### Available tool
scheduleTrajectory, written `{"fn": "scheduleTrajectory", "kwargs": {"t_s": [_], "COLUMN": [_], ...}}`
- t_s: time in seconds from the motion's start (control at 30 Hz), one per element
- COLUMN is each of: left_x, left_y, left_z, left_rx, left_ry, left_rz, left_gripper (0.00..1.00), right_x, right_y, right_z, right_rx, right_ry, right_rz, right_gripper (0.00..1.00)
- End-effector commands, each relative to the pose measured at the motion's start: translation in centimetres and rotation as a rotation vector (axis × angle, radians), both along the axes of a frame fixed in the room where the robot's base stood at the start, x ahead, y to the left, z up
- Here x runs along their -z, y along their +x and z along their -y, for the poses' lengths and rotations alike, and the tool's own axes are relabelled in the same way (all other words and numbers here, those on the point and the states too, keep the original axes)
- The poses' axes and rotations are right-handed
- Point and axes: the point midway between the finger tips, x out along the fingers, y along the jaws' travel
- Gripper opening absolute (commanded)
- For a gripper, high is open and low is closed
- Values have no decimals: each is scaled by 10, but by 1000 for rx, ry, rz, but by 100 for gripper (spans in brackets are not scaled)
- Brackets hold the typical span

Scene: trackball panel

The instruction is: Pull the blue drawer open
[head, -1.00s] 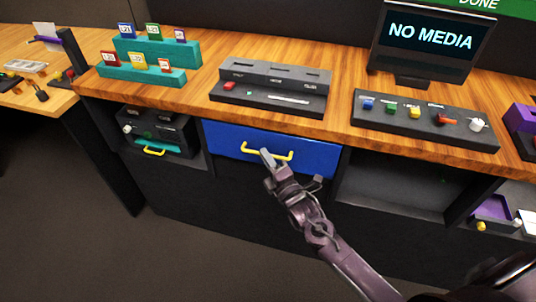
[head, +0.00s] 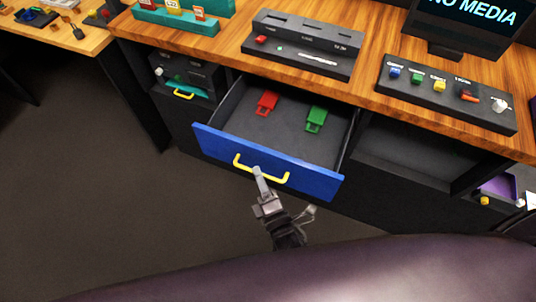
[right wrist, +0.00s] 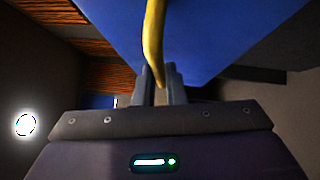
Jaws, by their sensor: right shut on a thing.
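The blue drawer (head: 300,172) stands pulled out from under the wooden counter, its inside showing. A red piece (head: 267,103) and a green piece (head: 316,118) lie in it. Its yellow handle (head: 243,166) is on the blue front. My right gripper (head: 259,174) is at the middle of the handle, shut on it. In the right wrist view the yellow handle (right wrist: 154,45) runs down between the two fingers (right wrist: 157,85), with the blue front (right wrist: 215,35) behind. My left gripper is not in view.
A dark slotted panel (head: 300,50) and a panel with coloured knobs (head: 440,90) sit on the wooden counter. A cubby with a small yellow handle (head: 183,95) is left of the drawer; an open dark recess (head: 410,155) is right. Floor in front at left is clear.

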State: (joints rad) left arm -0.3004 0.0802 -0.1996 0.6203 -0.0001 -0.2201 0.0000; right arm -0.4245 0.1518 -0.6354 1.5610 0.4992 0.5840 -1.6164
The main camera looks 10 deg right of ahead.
Motion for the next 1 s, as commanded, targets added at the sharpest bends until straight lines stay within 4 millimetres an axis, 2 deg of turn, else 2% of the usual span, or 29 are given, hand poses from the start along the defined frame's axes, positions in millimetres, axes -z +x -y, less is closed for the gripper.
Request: {"fn": "scheduleTrajectory", "kwargs": {"t_s": [0.23, 0.7, 0.73, 0.87, 1.0], "left_x": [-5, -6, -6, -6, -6], "left_y": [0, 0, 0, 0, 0], "left_z": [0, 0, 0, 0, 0], "left_rx": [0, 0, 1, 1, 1], "left_ry": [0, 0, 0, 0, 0], "left_rz": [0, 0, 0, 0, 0], "left_gripper": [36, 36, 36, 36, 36], "right_x": [0, 1, 1, 1, 1], "right_y": [-19, -22, -22, -22, -22], "right_z": [-13, -15, -15, -15, -15], "right_rx": [0, 0, 0, 0, 0], "right_ry": [0, 0, 0, 0, 0], "right_rz": [-2, -2, -2, -1, -1], "right_gripper": [0, 0, 14, 32, 33]}}
